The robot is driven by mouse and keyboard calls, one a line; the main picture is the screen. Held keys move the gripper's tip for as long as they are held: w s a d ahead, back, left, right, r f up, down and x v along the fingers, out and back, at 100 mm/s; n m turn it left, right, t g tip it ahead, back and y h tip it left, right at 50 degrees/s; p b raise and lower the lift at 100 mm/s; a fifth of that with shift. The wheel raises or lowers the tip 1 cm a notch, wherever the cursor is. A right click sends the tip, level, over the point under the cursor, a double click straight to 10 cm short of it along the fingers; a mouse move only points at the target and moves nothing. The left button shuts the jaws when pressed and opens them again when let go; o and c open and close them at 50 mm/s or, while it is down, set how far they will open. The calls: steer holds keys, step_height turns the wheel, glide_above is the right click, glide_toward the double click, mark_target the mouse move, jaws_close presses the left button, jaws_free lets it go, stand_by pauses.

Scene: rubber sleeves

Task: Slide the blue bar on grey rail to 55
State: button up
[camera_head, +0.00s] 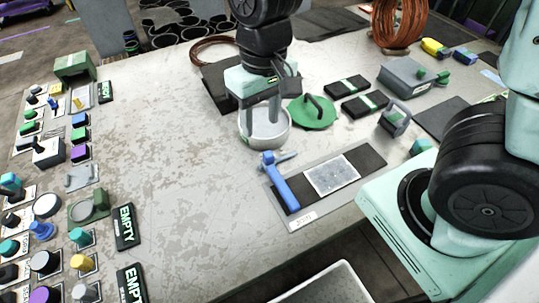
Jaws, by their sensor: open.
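A long blue bar (281,185) lies slanted on a dark panel with a grey border (366,158) near the front edge of the table. A short grey-blue piece crosses near its upper end; I cannot tell whether this is the grey rail. No scale number or 55 is readable. A pale speckled plate (333,174) lies on the same panel to the right of the bar.
A green lid with a handle (312,113) and black boxes (348,86) lie to the right. Many small knobs and switches fill the left side. The table's middle left (170,130) is clear.

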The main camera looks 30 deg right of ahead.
steer(key=w+d+f+m, duration=0.2)
steer(key=w+d+f, duration=0.1)
steer(key=w+d, duration=0.15)
glide_toward(269, 154)
steer(key=shift+h, duration=0.4)
steer(key=f, duration=1)
steer(key=shift+a+f, duration=0.15)
steer(key=shift+a, duration=0.25)
jaws_close()
